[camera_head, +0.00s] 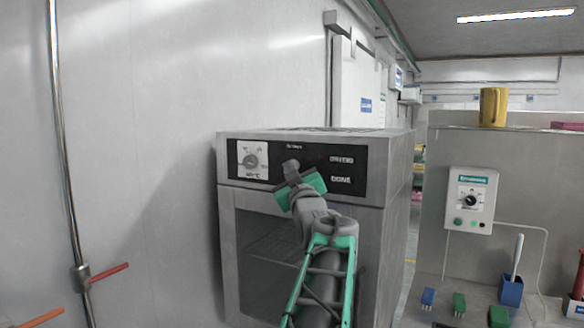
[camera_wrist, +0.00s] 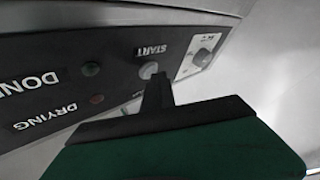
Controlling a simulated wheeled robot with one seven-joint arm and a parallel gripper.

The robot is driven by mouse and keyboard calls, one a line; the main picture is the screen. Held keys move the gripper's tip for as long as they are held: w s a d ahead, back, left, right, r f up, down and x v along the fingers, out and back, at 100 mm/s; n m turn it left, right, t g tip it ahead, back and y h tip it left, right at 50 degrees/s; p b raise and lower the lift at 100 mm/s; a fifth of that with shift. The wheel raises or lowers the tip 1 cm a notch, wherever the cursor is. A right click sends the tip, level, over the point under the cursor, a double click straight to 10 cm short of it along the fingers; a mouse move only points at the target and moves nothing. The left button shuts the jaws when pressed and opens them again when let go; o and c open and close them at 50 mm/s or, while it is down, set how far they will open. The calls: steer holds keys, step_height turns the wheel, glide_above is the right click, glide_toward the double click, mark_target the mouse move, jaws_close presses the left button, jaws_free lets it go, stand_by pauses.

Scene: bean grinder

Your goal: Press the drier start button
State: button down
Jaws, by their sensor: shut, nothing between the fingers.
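The drier (camera_head: 230,240) is a grey box with a dark window and a black control panel (camera_head: 350,152). In the wrist view the panel appears upside down. There the round pale start button (camera_wrist: 148,70) sits beside the word START. My gripper (camera_head: 291,165) is shut and empty, in front of the panel. In the wrist view my gripper's tip (camera_wrist: 157,84) overlaps the lower edge of the button. I cannot tell whether it touches it. In the head view the gripper hides the button.
The panel also holds a white dial (camera_head: 251,160), a green lamp (camera_wrist: 90,69) by DONE and a red lamp (camera_wrist: 96,99) by DRYING. To the right are a white control box (camera_head: 471,200), a yellow mug (camera_head: 493,107) and a blue holder (camera_head: 511,291). A pipe (camera_head: 65,150) runs up the left wall.

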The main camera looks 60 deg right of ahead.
steer(key=shift+d, duration=0.2)
steer(key=shift+a+f, duration=0.1)
steer(key=shift+a+b, duration=0.8)
steer(key=shift+b, duration=0.2)
steer(key=shift+a, duration=0.1)
steer(key=shift+s+a+b, duration=0.15)
steer(key=shift+a+b, duration=0.9)
steer(key=shift+a, duration=0.15)
steer(key=shift+s+a+b, duration=0.15)
steer(key=shift+a+b, duration=0.9)
steer(key=shift+a, duration=0.15)
